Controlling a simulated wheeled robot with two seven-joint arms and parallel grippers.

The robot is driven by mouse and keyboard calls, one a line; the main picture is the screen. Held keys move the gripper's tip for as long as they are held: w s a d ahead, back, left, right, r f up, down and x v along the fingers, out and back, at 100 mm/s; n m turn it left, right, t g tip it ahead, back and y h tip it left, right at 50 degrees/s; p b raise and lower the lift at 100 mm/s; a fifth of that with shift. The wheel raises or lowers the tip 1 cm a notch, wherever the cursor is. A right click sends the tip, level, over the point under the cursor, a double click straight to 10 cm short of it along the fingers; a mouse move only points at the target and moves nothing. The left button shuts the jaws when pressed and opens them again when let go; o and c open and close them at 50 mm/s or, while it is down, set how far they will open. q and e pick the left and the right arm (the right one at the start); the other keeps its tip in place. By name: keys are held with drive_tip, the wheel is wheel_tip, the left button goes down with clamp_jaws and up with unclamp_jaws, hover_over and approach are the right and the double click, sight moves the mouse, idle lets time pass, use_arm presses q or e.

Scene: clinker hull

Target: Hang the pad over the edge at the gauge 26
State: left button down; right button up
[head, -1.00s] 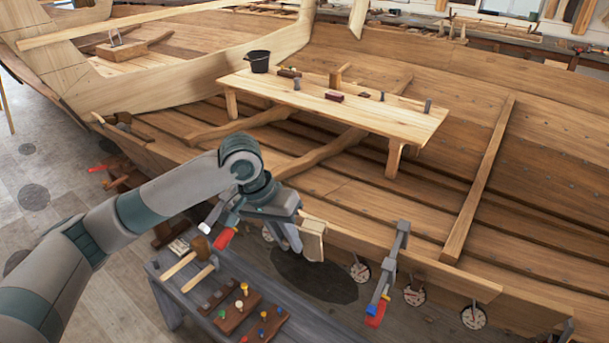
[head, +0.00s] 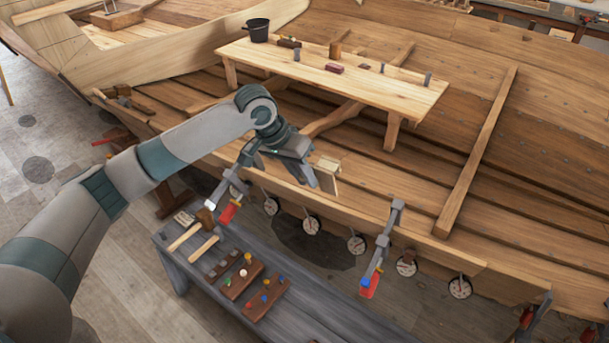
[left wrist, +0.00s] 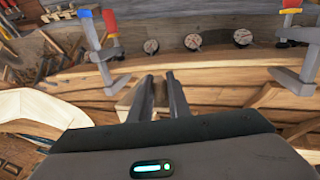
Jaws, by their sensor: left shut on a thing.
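My left gripper (head: 324,180) is shut on the pad (head: 331,165), a small pale block. In the head view the pad appears over the hull's top edge plank (head: 375,216), between two clamps; whether it touches the wood I cannot tell. In the left wrist view both fingers of my left gripper (left wrist: 159,84) stand close together with the pad (left wrist: 159,97) partly hidden behind them. Several round dial gauges sit along the edge, including one dial (head: 357,243) below the pad and another (head: 312,226) to its left. Their numbers are too small to read. My right gripper does not show.
A grey clamp with red and blue parts (head: 381,248) grips the edge right of the pad; another clamp (head: 231,200) is to the left. A grey bench (head: 330,309) with mallets and pegged blocks stands below. A plank table (head: 390,103) with a black bucket (head: 258,30) stands behind.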

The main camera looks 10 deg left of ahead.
use_arm(q)
drive_tip(key=shift+f, duration=0.15)
drive_tip(key=w+f+b, duration=0.2)
drive_tip(key=f+b, duration=0.1)
drive_tip(key=f, duration=0.5)
drive_tip(key=w+d+f+b, duration=0.1)
drive_tip(key=f+b, duration=0.3)
drive_tip(key=f, duration=0.4)
drive_tip(key=shift+w+d+f, duration=0.15)
drive_tip(key=shift+w+f, duration=0.05)
drive_tip(key=shift+w, duration=0.3)
idle(0.3)
idle(0.5)
drive_tip(key=shift+f, duration=0.2)
drive_tip(key=c, duration=1.6)
unclamp_jaws()
